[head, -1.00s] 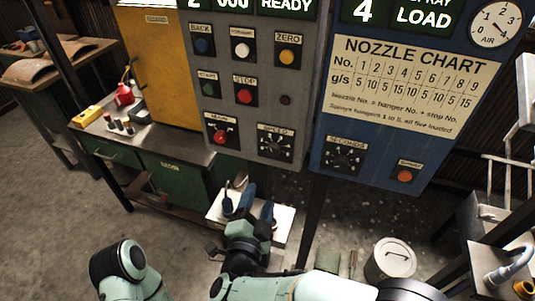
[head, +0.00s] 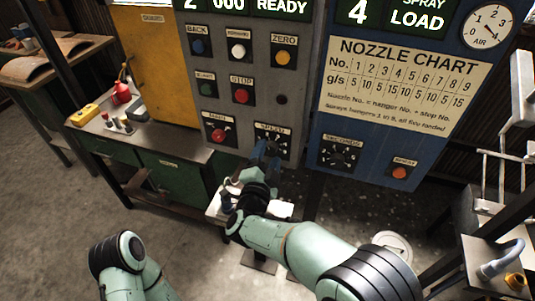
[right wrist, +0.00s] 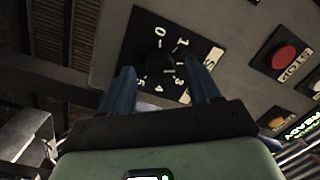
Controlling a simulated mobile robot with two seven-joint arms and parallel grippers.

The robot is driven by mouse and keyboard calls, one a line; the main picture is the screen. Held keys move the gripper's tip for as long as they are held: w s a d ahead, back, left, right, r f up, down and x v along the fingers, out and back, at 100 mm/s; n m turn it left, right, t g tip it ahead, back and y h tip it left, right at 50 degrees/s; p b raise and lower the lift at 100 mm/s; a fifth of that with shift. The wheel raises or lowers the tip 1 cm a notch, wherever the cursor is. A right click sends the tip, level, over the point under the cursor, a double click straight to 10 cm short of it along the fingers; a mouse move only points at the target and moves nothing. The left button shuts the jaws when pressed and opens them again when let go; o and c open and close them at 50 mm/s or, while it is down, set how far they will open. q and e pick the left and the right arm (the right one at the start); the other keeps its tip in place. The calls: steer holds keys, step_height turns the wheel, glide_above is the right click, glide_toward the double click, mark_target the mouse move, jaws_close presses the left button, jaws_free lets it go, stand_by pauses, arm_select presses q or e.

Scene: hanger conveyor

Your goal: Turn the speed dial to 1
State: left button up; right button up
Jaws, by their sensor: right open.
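The speed dial (head: 283,140) is a black knob on a dark square plate, low on the grey control panel, with "SPEED" above it. It is partly hidden behind my right gripper (head: 265,151) in the head view. In the right wrist view the round knob (right wrist: 160,64) sits among white digits, with 0 and 1 at its upper side. I cannot tell which digit it points to. My right gripper (right wrist: 159,74) is open, its two blue fingers apart on either side of the knob; contact cannot be made out. My left gripper is out of view.
A red-knobbed dial (head: 218,135) sits left of the speed dial. The red stop button (head: 241,96) is above. The blue panel carries a seconds dial (head: 339,155) and an orange button (head: 400,172). A workbench (head: 160,150) stands left.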

steer(key=shift+w, duration=0.2)
steer(key=c, duration=1)
steer(key=shift+c, duration=0.2)
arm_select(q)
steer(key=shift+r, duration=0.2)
arm_select(e)
steer(key=n+p, duration=0.2)
steer(key=n, duration=0.2)
steer(key=shift+r+p, duration=0.15)
steer(key=shift+p, duration=0.15)
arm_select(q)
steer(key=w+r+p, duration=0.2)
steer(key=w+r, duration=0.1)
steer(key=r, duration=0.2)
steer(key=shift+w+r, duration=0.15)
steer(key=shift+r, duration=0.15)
arm_select(e)
steer(key=shift+n+g, duration=0.5)
steer(key=shift+n, duration=1.7)
